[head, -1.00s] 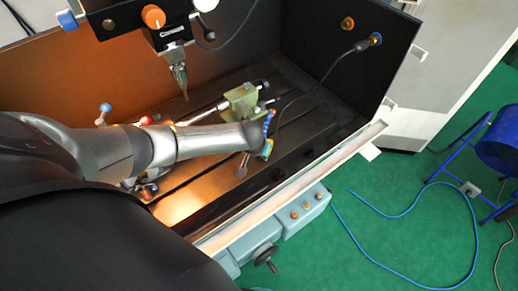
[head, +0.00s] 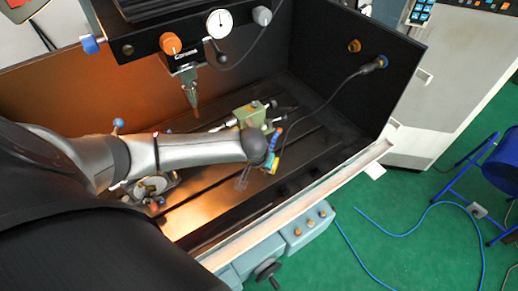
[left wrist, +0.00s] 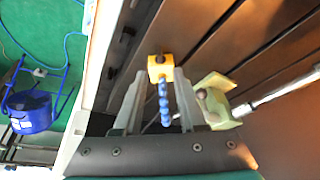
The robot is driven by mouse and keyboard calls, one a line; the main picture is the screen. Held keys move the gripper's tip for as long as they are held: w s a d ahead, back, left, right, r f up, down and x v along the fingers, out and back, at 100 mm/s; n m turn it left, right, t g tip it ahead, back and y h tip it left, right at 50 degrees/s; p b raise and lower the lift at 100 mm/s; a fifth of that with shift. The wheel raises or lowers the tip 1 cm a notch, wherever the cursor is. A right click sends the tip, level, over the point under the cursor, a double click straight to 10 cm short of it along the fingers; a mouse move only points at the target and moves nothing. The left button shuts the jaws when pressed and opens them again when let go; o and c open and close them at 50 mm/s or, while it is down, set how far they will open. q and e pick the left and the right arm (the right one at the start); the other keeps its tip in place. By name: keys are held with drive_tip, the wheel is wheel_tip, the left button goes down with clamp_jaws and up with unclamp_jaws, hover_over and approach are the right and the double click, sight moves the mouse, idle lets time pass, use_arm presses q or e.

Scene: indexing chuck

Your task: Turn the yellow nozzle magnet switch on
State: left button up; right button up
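The magnet switch is a small yellow block (left wrist: 160,67) with a blue segmented nozzle hose (left wrist: 164,103) running from it, on the dark slotted machine table. In the head view the yellow block (head: 274,164) and blue hose (head: 278,136) show just right of my left wrist. My left gripper (left wrist: 159,76) is open. In the left wrist view its two grey fingers appear on either side of the hose, with the yellow block between or just beyond their tips; I cannot tell whether they touch it. In the head view the left gripper's fingers (head: 243,179) point down near the block. My right gripper is not in view.
A green vise block (head: 250,115) stands close behind the nozzle; it also shows in the left wrist view (left wrist: 215,98). The spindle head with an orange knob (head: 171,43) hangs above. A pale front rail (head: 300,205) edges the enclosure. A round chuck-like fixture (head: 150,187) lies left, under my arm.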

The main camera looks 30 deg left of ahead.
use_arm(q)
drive_tip(key=v, duration=0.6)
drive_tip(key=shift+s+r+p, duration=0.2)
drive_tip(key=shift+r+p, duration=0.15)
drive_tip(key=shift+r, duration=0.05)
